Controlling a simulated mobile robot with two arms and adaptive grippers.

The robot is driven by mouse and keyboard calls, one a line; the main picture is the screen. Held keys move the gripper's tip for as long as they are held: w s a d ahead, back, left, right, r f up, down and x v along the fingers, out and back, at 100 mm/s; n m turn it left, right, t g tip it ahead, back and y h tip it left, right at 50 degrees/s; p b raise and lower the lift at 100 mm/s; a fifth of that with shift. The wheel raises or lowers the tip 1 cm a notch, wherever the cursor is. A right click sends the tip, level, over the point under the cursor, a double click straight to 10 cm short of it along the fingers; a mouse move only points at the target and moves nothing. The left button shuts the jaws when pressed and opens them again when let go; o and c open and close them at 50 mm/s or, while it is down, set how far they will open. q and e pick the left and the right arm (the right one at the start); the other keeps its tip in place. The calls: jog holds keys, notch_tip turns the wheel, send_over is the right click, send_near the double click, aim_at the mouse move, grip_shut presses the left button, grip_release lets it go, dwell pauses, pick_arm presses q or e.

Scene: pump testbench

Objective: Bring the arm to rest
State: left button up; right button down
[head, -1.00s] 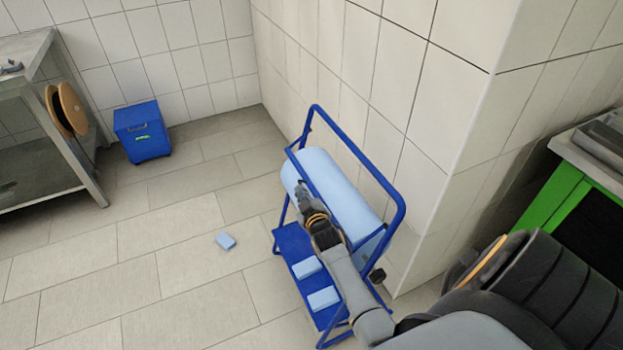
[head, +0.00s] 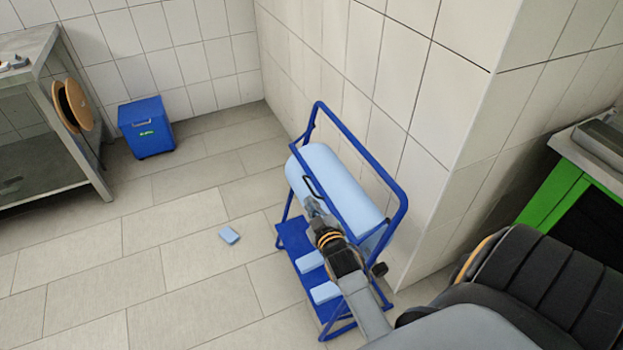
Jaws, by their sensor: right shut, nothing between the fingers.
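My right arm comes in from the lower right of the head view. Its gripper (head: 314,208) is shut and empty, in front of the blue paper roll (head: 345,188) on the blue roll stand (head: 398,215). I cannot tell whether the fingertips touch the roll. My left gripper is not in view.
Folded blue cloths (head: 310,261) lie on the stand's lower shelf. A blue bin (head: 147,128) stands by the back wall. A metal table (head: 55,160) is at left, a green bench (head: 550,205) at right. The left floor is clear.

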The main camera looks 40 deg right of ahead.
jog(key=shift+a, duration=0.1)
jog(key=s+a+f+g+y, duration=0.2)
jog(key=s+a+f, duration=0.25)
jog(key=f, duration=0.55)
jog(key=s+a+f+g+y, duration=0.1)
jog(key=s+a+f+g, duration=0.3)
jog(key=f, duration=0.5)
jog(key=s+a+f+g+y, duration=0.15)
jog(key=s+a+f, duration=0.35)
jog(key=f, duration=0.5)
jog(key=s+f+g, duration=0.2)
jog(key=s+f, duration=0.2)
jog(key=s, duration=0.6)
jog(key=s+f+g, duration=0.2)
jog(key=s+f, duration=0.2)
jog(key=s, duration=0.5)
jog(key=s+f+g, duration=0.2)
jog(key=s+f, duration=0.2)
jog(key=s, duration=0.6)
jog(key=shift+s+f+n+y, duration=0.3)
jog(key=shift+f+y, duration=0.05)
jog(key=shift+y, duration=0.1)
